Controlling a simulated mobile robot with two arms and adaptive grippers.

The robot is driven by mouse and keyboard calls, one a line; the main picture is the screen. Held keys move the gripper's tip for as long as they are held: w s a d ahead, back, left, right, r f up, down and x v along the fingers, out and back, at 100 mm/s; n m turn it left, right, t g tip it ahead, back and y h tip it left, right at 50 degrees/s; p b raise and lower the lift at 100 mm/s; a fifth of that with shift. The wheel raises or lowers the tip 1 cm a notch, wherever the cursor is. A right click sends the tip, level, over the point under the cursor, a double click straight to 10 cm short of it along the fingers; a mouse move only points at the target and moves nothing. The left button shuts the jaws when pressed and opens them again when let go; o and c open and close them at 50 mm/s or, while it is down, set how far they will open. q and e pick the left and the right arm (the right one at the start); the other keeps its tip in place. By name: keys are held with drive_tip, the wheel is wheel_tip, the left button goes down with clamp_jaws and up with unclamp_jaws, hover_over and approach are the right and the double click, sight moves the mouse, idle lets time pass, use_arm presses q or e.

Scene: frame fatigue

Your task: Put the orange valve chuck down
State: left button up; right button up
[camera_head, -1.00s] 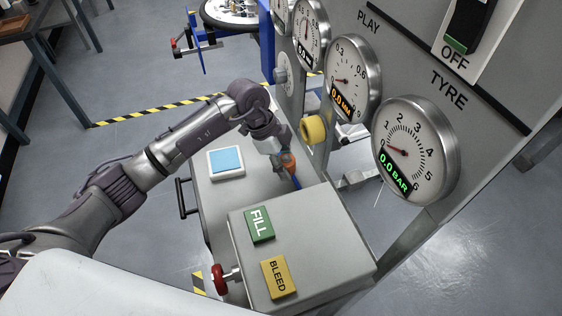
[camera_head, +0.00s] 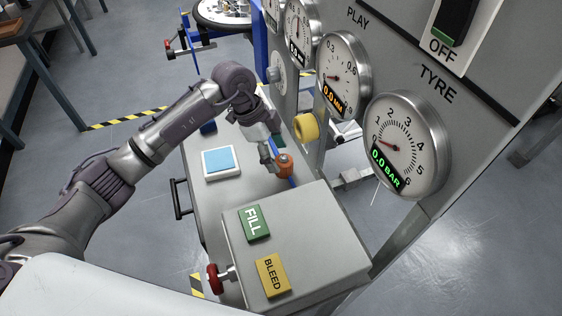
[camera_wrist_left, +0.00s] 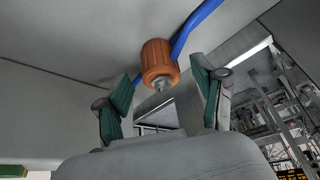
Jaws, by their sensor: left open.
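The orange valve chuck (camera_head: 284,166) rests on the grey bench top (camera_head: 236,192), just behind the box with the buttons, with a blue hose coming off it. In the left wrist view the chuck (camera_wrist_left: 157,60) shows with its metal nozzle towards the camera and the blue hose (camera_wrist_left: 194,26) beside it. My left gripper (camera_head: 269,158) is open, just left of the chuck in the head view. In the wrist view its green-padded fingers (camera_wrist_left: 162,88) stand apart, one on either side of the chuck, with a gap to each. My right gripper is not in view.
A grey box with a green FILL button (camera_head: 253,223) and a yellow BLEED button (camera_head: 272,275) stands in front of the chuck. A blue-topped white pad (camera_head: 222,162) lies to its left. A yellow knob (camera_head: 306,127) and gauges (camera_head: 408,146) are on the panel at right.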

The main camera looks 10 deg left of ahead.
use_arm(q)
drive_tip(key=v, duration=0.8)
drive_tip(key=shift+b, duration=0.35)
